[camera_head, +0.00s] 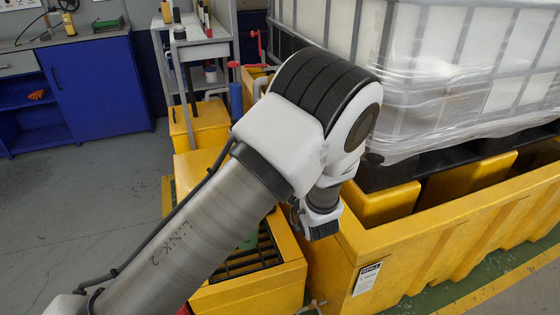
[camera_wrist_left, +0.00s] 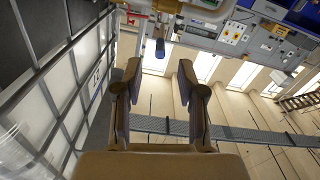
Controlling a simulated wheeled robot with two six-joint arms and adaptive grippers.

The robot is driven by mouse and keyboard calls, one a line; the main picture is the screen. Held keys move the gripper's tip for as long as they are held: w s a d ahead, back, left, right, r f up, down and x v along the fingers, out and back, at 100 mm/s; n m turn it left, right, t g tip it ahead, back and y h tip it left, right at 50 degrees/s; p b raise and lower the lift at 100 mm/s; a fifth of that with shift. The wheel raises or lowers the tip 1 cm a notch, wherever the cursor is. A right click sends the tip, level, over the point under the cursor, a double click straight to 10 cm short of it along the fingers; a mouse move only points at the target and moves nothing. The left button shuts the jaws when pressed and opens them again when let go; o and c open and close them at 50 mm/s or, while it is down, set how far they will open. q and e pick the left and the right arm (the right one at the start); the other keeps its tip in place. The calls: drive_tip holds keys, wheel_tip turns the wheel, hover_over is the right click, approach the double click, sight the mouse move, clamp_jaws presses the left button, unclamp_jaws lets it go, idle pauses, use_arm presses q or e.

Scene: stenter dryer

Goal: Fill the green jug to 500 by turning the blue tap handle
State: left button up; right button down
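A small green patch (camera_head: 250,241) shows at the edge of my left arm, over the dark grating of a low yellow spill tray (camera_head: 250,290); it may be part of the green jug, mostly hidden. I cannot make out the jug's scale or any liquid. I cannot identify the blue tap handle for sure in the head view. In the left wrist view a small dark blue piece (camera_wrist_left: 160,48) stands beyond the fingertips; I cannot tell whether it is the handle. My left gripper (camera_wrist_left: 160,82) is open with nothing between its fingers; my arm hides it in the head view.
A caged white tank (camera_head: 460,60) wrapped in film stands on a large yellow spill pallet (camera_head: 450,235) at right. A grey trolley (camera_head: 200,50) with a red-handled fitting (camera_head: 257,45) nearby stands behind. A blue cabinet (camera_head: 95,85) is at left. Grey floor (camera_head: 80,210) is clear there.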

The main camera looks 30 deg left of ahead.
use_arm(q)
drive_tip(key=shift+b+x, duration=0.55)
drive_tip(key=shift+x, duration=2.8)
clamp_jaws()
